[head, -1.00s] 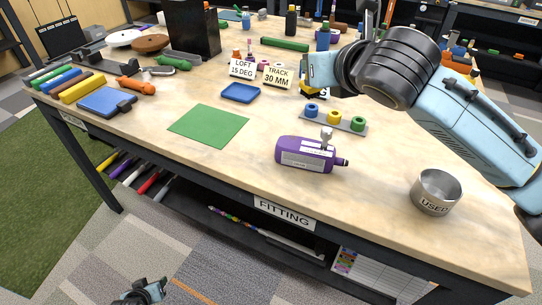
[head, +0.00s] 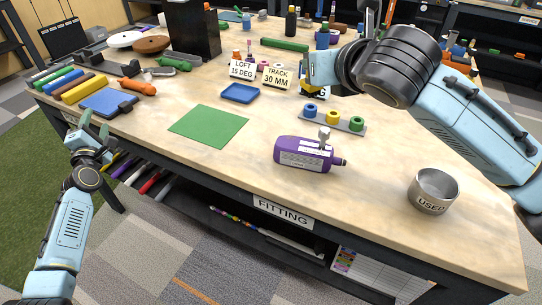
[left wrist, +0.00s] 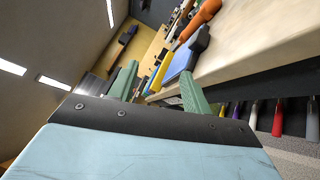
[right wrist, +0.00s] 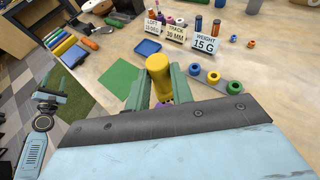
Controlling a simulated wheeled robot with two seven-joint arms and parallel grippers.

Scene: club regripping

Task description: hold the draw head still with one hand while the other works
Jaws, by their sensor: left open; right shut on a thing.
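No thing in view is one I can clearly tell to be the draw head. My left gripper (head: 97,126) is open and empty, just off the table's left front edge. Its two green fingers stand apart in the left wrist view (left wrist: 160,88). My right gripper (right wrist: 160,88) is shut on a yellow cylinder (right wrist: 159,70), held above the table. A blue pad with a dark block (head: 107,102) lies on the table near my left gripper.
A purple bottle (head: 303,153) lies near the front edge. A rack (head: 343,126) holds blue, yellow and green rings. A steel "USED" cup (head: 434,190) stands front right. A green mat (head: 208,125) and blue tray (head: 240,92) are mid-table. An orange-handled tool (head: 137,86) lies left.

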